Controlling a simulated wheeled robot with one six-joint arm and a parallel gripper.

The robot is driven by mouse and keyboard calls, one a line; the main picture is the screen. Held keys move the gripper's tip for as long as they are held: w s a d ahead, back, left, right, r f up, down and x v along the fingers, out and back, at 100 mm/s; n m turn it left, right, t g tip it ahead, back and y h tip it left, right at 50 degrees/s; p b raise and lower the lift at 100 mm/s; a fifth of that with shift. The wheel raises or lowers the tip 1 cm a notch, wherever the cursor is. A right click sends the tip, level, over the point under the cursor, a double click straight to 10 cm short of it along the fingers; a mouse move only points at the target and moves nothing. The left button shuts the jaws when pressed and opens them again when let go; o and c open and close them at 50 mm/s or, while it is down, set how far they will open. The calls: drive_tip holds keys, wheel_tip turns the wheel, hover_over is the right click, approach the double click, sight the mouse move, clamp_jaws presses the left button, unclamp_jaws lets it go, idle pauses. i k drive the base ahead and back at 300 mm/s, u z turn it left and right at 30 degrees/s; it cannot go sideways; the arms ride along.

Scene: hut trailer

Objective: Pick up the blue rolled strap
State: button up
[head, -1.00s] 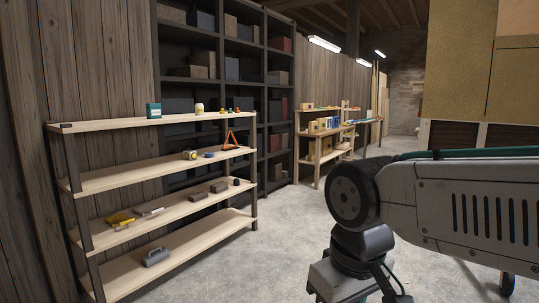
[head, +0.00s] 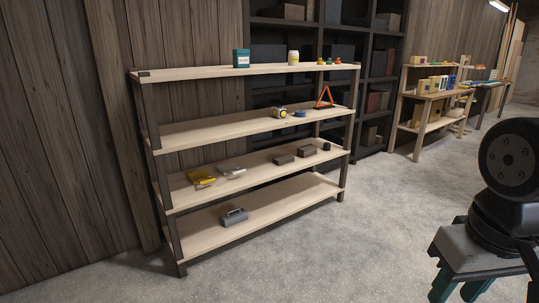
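A small blue object (head: 300,114), which looks like the blue rolled strap, lies on the second shelf from the top of the wooden rack. It sits between a yellow tape measure (head: 279,112) and an orange warning triangle (head: 325,99). My gripper (head: 468,278) is at the lower right, well apart from the rack and in front of it. It is cut off by the bottom edge, so its fingertips are hidden and I cannot tell whether it is open.
The rack (head: 240,139) also holds a teal box (head: 241,58), a white jar (head: 293,57), dark blocks, a yellow-handled tool (head: 202,178) and a grey toolbox-like item (head: 234,217). Dark shelving stands behind. Concrete floor (head: 330,250) is clear in front.

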sight(299, 113)
drive_tip(key=z, duration=0.05)
drive_tip(key=i, duration=4)
drive_tip(key=z, duration=0.05)
